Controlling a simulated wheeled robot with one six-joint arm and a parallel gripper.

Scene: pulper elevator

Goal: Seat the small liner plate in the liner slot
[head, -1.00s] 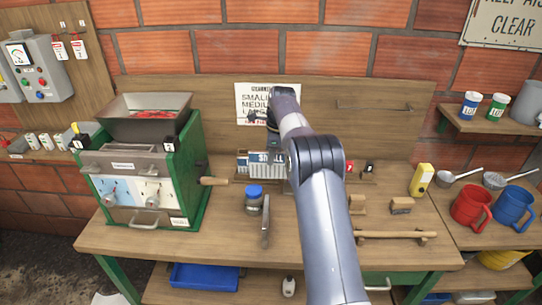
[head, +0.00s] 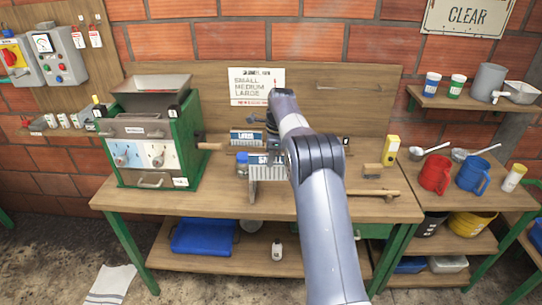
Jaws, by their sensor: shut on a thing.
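A grey ribbed plate (head: 267,172), apparently a liner plate, hangs upright above the front of the bench, clear of the rack. My gripper (head: 272,148) is shut on its top; my arm partly hides the fingers and the plate's right side. I cannot read its size. The liner rack (head: 247,138), with a printed label, stands behind it at the back of the bench. The green pulper (head: 187,145) stands to the left, with a grey hopper (head: 150,88) and two pale dial panels (head: 137,155) on its front. I cannot make out the liner slot.
A wooden handle (head: 209,146) sticks out right of the pulper. A blue-capped jar (head: 242,160) stands just left of the plate. The bench front between the pulper and plate is clear.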

